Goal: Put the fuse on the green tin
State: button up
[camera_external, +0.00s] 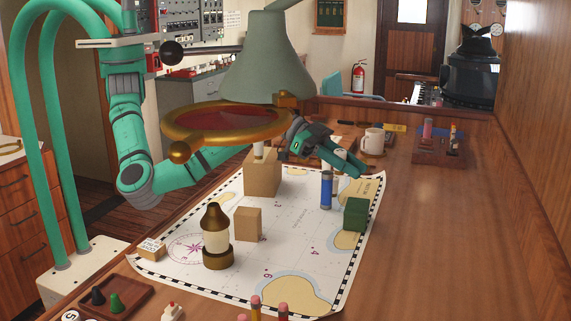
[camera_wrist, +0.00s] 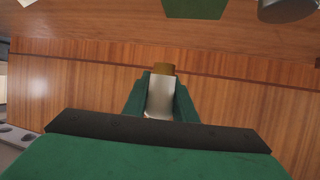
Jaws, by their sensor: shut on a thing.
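The fuse (camera_wrist: 161,95) is a pale cylinder with a brass-coloured end cap. In the wrist view it sits between the two green fingers of my gripper (camera_wrist: 160,100), which is shut on it. In the external view my gripper (camera_external: 340,162) is above the chart, and the fuse is mostly hidden by the fingers. The green tin (camera_external: 355,215) is a dark green block on the right edge of the chart, below and slightly right of my gripper, apart from it. A green patch at the top edge of the wrist view (camera_wrist: 195,8) looks like the tin.
A blue cylinder (camera_external: 326,190) stands upright just left of the tin. A white mug (camera_external: 373,142) and a wooden rack (camera_external: 440,152) are behind. A brass lantern (camera_external: 216,238) and wooden blocks stand on the chart (camera_external: 300,262). The table's right side is clear.

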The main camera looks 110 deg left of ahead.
send_over(366, 214)
notch_tip(366, 214, down, 6)
jog(key=shift+w+r, duration=0.1)
jog(key=shift+w+f, duration=0.1)
jog(key=shift+f, duration=1.55)
jog(key=shift+f, duration=0.1)
jog(key=o, duration=1)
jog(key=v, duration=1.2)
jog(key=shift+a, duration=0.1)
